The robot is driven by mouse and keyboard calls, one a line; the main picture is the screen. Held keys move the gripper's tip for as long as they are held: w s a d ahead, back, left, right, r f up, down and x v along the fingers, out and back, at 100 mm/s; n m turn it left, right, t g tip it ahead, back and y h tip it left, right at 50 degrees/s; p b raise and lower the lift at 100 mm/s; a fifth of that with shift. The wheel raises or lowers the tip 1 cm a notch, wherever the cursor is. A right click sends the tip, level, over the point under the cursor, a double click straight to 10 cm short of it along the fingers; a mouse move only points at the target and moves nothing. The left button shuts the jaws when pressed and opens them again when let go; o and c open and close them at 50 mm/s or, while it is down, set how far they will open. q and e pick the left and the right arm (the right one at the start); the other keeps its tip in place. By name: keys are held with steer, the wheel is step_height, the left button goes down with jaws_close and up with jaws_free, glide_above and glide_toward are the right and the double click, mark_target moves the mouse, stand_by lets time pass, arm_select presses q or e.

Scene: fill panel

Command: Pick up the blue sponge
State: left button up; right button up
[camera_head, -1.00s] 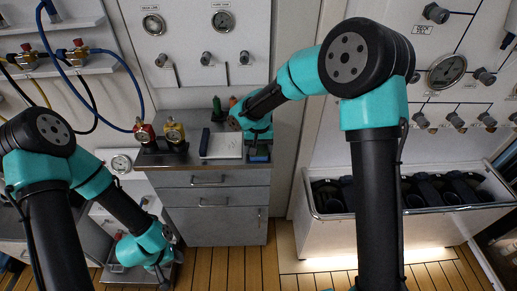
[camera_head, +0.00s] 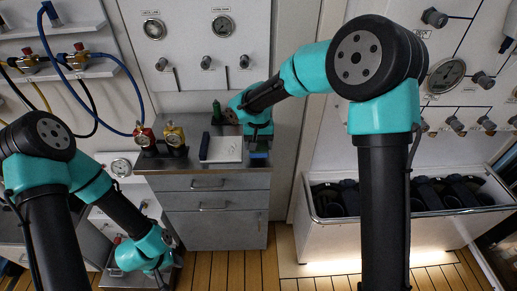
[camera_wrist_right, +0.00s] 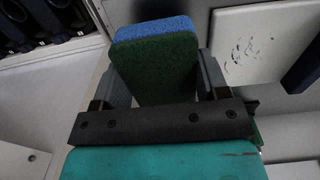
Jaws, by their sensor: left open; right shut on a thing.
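The blue sponge (camera_wrist_right: 155,62) has a blue face and a dark green face. In the right wrist view it stands between the two fingers of my right gripper (camera_wrist_right: 162,82), which is shut on it. In the head view, a blue strip of the sponge (camera_head: 259,155) shows below my right gripper (camera_head: 258,146) at the right end of the metal counter (camera_head: 215,178). I cannot tell how far it is above the counter. My left gripper (camera_head: 164,268) is open and low at the left, in front of the drawers, far from the sponge; its fingertips are hard to make out.
A white board (camera_head: 222,148) with a dark handle-like piece lies left of the sponge. A white bin (camera_head: 400,233) of dark items stands at the right.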

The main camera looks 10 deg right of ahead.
steer(key=s+a+r, duration=0.1)
steer(key=s+a, duration=0.2)
steer(key=s, duration=1.2)
steer(key=shift+s+r, duration=0.15)
steer(key=shift+s, duration=0.2)
steer(key=shift+a, duration=0.1)
